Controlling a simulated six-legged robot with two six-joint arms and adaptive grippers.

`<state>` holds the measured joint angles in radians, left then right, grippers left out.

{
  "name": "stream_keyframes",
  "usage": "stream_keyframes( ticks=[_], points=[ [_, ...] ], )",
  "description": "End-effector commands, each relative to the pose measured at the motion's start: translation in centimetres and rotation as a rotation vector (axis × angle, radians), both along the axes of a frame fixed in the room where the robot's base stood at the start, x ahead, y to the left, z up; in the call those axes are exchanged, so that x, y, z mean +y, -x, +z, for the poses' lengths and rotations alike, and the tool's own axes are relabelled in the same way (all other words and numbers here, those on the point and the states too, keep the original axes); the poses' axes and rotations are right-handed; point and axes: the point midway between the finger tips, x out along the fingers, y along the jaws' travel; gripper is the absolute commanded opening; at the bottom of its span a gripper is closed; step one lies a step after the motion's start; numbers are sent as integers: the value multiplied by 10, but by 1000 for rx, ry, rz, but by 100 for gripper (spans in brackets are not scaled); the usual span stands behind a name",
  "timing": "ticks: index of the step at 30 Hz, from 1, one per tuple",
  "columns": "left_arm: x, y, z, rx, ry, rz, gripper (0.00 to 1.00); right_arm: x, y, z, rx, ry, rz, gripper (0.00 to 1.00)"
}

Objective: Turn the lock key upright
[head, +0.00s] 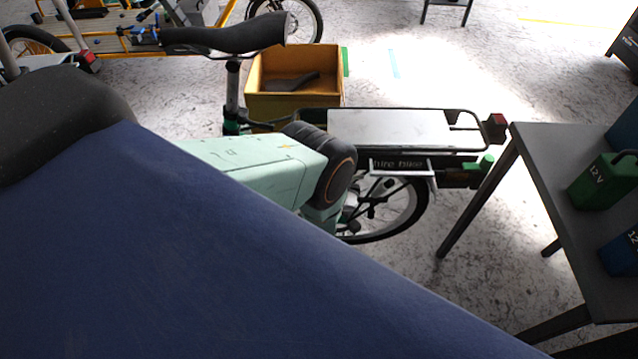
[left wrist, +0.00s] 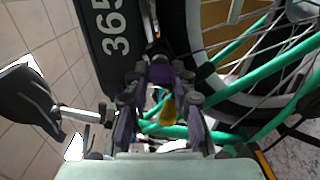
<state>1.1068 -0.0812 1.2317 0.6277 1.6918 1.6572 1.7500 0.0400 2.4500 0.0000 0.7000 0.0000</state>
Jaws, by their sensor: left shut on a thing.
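My left gripper (left wrist: 163,76) shows in the left wrist view, its fingers closed together at the edge of a black case (left wrist: 106,38) marked "365". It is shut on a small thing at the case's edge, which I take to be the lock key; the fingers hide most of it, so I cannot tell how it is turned. A yellow piece (left wrist: 168,109) shows between the fingers, possibly a tag. In the head view my left arm reaches to the bike's rear, and its gripper is hidden. My right gripper is not in view.
The bike has a black saddle (head: 232,35), a rear rack (head: 390,128) and a rear wheel (head: 405,215). A yellow crate (head: 293,105) stands behind it. A grey table (head: 545,150) with a green 12 V can (head: 598,183) is at right. Green frame tubes (left wrist: 235,52) run near the gripper.

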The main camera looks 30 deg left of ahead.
Motion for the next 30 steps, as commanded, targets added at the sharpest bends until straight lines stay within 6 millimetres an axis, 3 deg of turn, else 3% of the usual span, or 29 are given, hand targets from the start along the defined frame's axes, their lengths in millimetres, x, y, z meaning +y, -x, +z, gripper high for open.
stream_keyframes(
  ticks=[9, 10, 18, 30],
  points=[
    [-1, -1, 0, -3, 3, -2, 0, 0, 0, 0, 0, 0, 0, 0],
    [-1, -1, 0, -3, 3, -2, 26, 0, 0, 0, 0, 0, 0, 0],
    [0, 0, 0, -2, 1, -1, 47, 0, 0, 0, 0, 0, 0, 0],
    [-6, 9, -1, 1, 2, -1, 47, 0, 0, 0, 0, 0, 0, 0]
  ],
)
